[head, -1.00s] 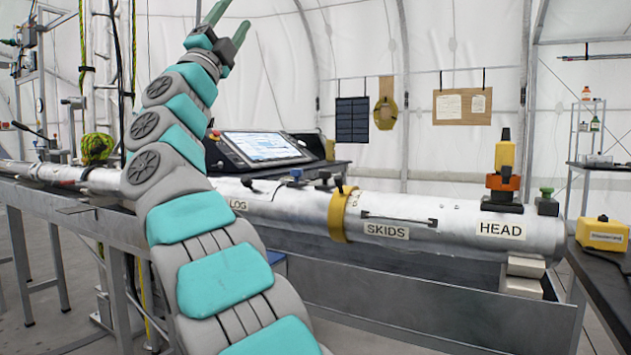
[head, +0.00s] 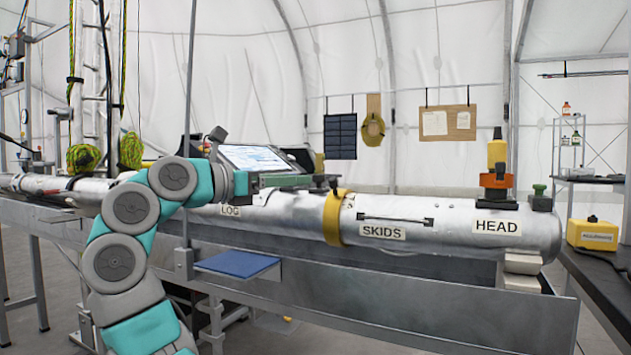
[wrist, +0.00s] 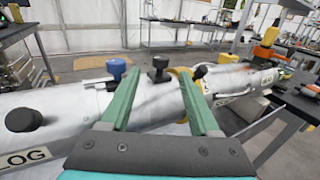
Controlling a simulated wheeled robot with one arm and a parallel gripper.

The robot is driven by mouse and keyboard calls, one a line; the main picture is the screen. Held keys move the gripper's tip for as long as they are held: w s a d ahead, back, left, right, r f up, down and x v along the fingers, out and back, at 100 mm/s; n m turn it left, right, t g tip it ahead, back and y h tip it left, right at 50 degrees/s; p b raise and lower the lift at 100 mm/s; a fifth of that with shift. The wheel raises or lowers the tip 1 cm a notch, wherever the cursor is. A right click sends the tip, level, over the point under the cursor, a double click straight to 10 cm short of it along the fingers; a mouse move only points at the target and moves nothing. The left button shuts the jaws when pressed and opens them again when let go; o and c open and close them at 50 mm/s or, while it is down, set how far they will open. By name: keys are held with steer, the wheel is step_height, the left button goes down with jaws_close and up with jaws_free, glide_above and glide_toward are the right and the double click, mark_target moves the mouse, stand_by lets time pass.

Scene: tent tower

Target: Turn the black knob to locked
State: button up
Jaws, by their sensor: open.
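A black knob (wrist: 160,68) stands on top of the silver tube, ahead of my gripper (wrist: 160,85) and between its green fingers in the wrist view. My gripper is open and looks empty; I cannot see it touching the knob. Another black knob (wrist: 24,119) is at the left, near the LOG label (wrist: 22,158). A smaller black piece (wrist: 199,72) is just past the right finger. In the head view, my gripper (head: 308,181) reaches right over the tube (head: 460,222), near a black knob (head: 334,185) by the yellow collar (head: 333,218). I can read no locked marking.
A tablet (head: 252,158) stands behind my wrist. An orange and yellow fitting (head: 497,170) and a green knob (head: 540,189) top the HEAD end.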

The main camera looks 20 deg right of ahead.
mark_target(314, 177)
steer(key=d, duration=0.3)
steer(key=w+d, duration=0.1)
steer(key=d, duration=0.3)
steer(key=shift+w+d, duration=0.2)
jaws_close()
steer(key=shift+r, duration=0.1)
stand_by(0.4)
